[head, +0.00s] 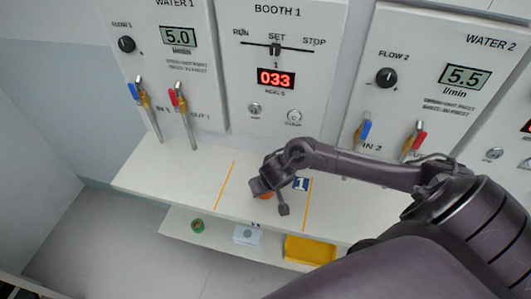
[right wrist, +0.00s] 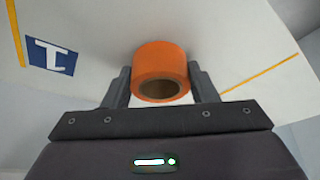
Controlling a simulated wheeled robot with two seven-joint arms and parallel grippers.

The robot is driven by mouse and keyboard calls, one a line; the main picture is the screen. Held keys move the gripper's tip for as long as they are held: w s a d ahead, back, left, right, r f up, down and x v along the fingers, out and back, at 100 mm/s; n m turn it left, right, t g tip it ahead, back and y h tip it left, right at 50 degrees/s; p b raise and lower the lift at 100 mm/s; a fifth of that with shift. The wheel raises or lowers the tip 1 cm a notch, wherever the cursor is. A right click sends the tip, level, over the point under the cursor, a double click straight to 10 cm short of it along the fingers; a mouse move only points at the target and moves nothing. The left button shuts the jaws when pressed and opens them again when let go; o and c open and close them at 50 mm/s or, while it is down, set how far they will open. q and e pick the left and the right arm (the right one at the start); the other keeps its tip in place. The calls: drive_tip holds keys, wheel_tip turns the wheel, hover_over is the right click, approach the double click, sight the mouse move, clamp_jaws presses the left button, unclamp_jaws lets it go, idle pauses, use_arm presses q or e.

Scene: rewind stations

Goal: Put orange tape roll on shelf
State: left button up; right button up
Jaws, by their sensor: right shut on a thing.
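The orange tape roll (right wrist: 161,60) sits between the two fingers of my right gripper (right wrist: 160,82) in the right wrist view. My right gripper (head: 270,199) is shut on it. In the head view only a sliver of the orange roll (head: 265,196) shows, the rest hidden by the gripper. Both are over the white bench top (head: 195,180), between two orange lines and beside the blue "1" marker (head: 300,184). I cannot tell whether the roll touches the bench. A lower white shelf (head: 217,244) runs below the bench's front edge. My left gripper is not in view.
On the lower shelf are a green roll (head: 197,226), a white box (head: 247,235) and a yellow tray (head: 310,249). Bare shelf lies between them. Taps with blue and red handles (head: 180,100) stand over the bench at the panels. The counter (head: 276,78) reads 033.

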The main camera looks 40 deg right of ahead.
drive_tip(key=shift+a, duration=0.1)
drive_tip(key=shift+f, duration=0.15)
drive_tip(key=o, duration=1)
drive_tip(key=shift+c, duration=0.2)
drive_tip(key=p+v, duration=0.3)
drive_tip(key=v, duration=0.9)
drive_tip(key=shift+r+p, duration=0.25)
drive_tip(key=shift+p, duration=0.1)
